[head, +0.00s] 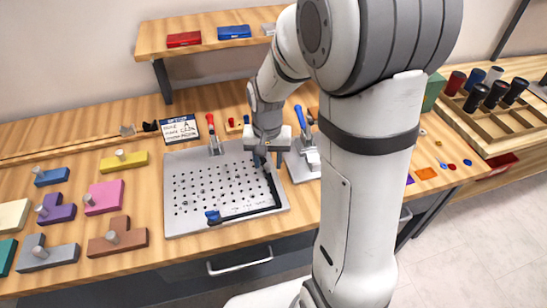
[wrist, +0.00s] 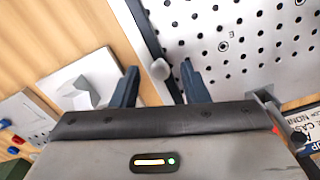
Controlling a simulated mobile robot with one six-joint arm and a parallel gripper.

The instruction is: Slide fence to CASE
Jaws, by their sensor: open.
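A grey perforated plate (head: 205,180) lies on the bench, with a dark L-shaped bar (head: 250,214), likely the fence, along its front and right edges. A blue knob (head: 212,215) is at the bar's front left end. My gripper (head: 267,158) is over the plate's back right part, near the bar's right arm. Whether the fingers touch the knob I cannot tell. A card (head: 180,131) behind the plate carries small text.
A red-handled clamp (head: 212,135) stands at the plate's back edge, and a blue-handled clamp (head: 302,150) at its right. Coloured blocks with grey knobs, such as a pink one (head: 104,197), lie on the left. A wooden tray (head: 490,125) with dark cylinders is at right.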

